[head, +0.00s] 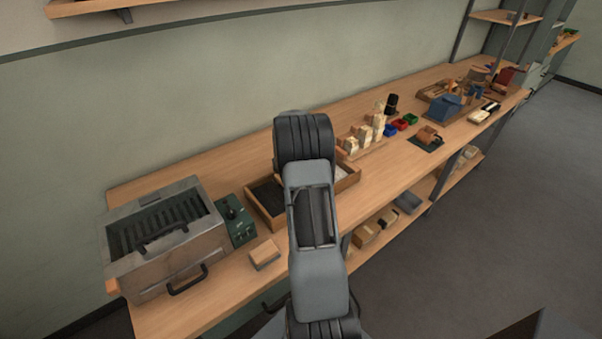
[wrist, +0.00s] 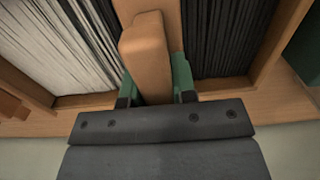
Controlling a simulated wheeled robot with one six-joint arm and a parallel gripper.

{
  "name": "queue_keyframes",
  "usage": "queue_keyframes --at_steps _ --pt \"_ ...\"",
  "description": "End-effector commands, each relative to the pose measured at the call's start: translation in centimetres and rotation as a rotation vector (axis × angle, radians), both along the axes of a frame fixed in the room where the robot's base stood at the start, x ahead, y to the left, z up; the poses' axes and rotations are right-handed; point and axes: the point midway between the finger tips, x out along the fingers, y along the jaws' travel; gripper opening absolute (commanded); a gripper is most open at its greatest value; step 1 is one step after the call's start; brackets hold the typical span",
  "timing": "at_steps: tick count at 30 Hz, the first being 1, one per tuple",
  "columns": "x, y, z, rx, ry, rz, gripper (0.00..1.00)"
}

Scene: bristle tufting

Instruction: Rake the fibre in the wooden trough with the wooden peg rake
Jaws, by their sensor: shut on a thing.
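The wooden trough (head: 251,205) stands on the bench, partly hidden behind my arm in the head view. Dark fibre (head: 268,194) lies in its left part and pale fibre (head: 342,172) in its right part. In the wrist view the pale fibre (wrist: 62,42) is left and the dark fibre (wrist: 226,38) right, in straight strands, with a wooden divider between. My gripper (wrist: 155,84) is over the divider, its green fingers shut on a wooden piece (wrist: 146,48), which appears to be the wooden peg rake's handle. Its pegs are not visible. My arm hides the gripper in the head view.
Pale blocks (head: 362,136) and small coloured bins (head: 400,123) are right. Bare bench top lies behind the trough.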

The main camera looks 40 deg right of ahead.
Motion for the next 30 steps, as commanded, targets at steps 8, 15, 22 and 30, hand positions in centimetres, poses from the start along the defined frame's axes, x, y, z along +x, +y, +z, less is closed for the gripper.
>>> queue_keyframes --at_steps 8,15,22,30 --pt "0.7 4.8 0.0 0.000 0.000 0.004 0.00" --pt "1.2 8.3 0.0 0.000 -0.001 0.003 0.00" --pt "1.3 9.7 0.0 0.000 -0.001 0.000 0.00" --pt "1.3 9.7 0.0 0.000 -0.001 0.000 0.00"
